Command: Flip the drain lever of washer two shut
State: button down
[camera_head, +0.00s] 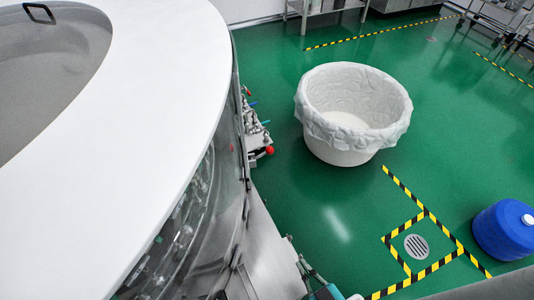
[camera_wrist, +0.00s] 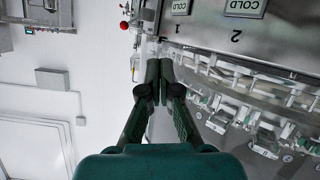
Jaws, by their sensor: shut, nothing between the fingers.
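My gripper (camera_wrist: 159,66) is shut and empty in the wrist view, with its dark fingertips together near the washer's side. The wrist picture is turned over: a panel (camera_wrist: 215,32) at the top bears upside-down "COLD" plates and the numbers 1 and 2. A red-knobbed lever (camera_wrist: 124,25) shows up and left of the fingertips, apart from them. In the head view the washer (camera_head: 150,110) fills the left, with small valves and levers (camera_head: 258,130) on its right side, one red-knobbed. I cannot tell which lever is washer two's drain lever or how it is set.
A white lined tub (camera_head: 345,150) stands on the green floor right of the valves. A blue drum (camera_head: 505,230) is at the far right near a floor drain (camera_head: 416,247) framed by striped tape. Bottles and holders (camera_wrist: 240,105) line the washer close to my gripper's right.

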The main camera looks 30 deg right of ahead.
jog(key=w+d+r+h, duration=0.1)
jog(key=w+h, duration=0.2)
jog(key=w, duration=1.2)
jog(key=w+d+r+h, duration=0.1)
jog(key=w+h, duration=0.2)
jog(key=w, duration=1.2)
jog(key=shift+d+r+m, duration=0.2)
jog(key=shift+r+m, duration=0.15)
jog(key=shift+m, duration=0.05)
send_over(266, 153)
jog(key=s+a, duration=0.3)
jog(key=s, duration=0.1)
notch_tip(266, 153, down, 3)
jog(key=shift+w+d+f, duration=0.55)
jog(key=shift+d+f, duration=0.15)
jog(key=shift+f, duration=0.05)
jog(key=shift+w+d+f, duration=0.2)
jog(key=shift+d+f, duration=0.15)
jog(key=shift+f, duration=0.2)
jog(key=shift+d, duration=0.1)
